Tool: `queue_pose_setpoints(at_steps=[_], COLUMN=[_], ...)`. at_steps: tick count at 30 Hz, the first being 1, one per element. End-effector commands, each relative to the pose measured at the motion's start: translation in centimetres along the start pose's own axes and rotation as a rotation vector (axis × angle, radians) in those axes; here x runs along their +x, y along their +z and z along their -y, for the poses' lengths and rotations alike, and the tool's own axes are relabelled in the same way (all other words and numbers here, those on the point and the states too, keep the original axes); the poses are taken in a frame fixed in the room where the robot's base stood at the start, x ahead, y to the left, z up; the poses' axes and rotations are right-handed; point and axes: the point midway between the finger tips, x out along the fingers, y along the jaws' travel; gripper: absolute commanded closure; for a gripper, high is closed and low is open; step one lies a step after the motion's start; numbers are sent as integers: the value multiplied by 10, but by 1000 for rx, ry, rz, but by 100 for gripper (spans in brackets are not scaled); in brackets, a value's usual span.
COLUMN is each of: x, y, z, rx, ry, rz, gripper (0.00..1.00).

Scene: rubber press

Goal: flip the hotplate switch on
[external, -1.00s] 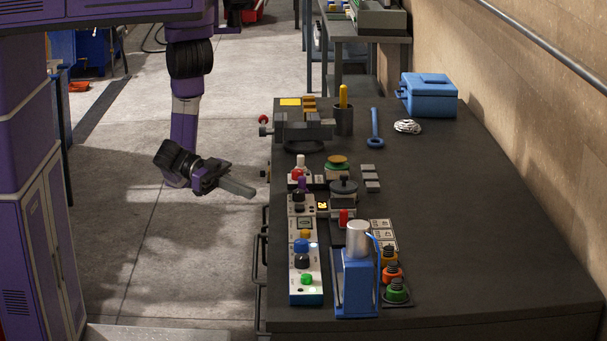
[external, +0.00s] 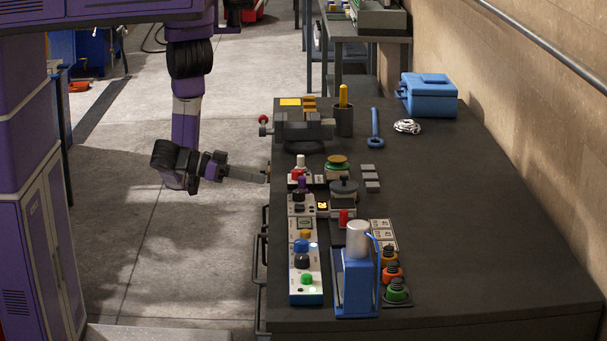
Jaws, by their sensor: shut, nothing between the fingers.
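My gripper (external: 264,178) is shut and empty. Its fingers point right, with the tips close to the left edge of the dark workbench (external: 480,230). I cannot tell whether they touch the bench. What looks like the hotplate (external: 343,208) stands on the bench to the right of my gripper, with a dark round lidded piece (external: 343,187) on top. A small panel with a lit orange display (external: 322,205) sits at its left. The hotplate switch is too small to make out for sure, so its position cannot be told.
A control box (external: 305,270) with coloured buttons and a blue press (external: 357,285) stand towards the near side. A vise (external: 303,130), a yellow-handled tool in a dark cup (external: 343,118) and a blue toolbox (external: 428,97) are farther back. The bench's right side is clear.

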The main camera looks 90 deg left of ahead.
Motion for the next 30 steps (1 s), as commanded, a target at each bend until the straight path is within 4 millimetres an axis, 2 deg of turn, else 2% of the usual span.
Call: queue_pose_setpoints(at_steps=[5,16,21,30], x=[25,97,101,105], y=[-1,-2,25,39], z=[1,1,0,0], rx=[2,2,5,1], ry=[-5,-4,-1,0], rz=[-1,0,1,1], gripper=[100,100,100,100])
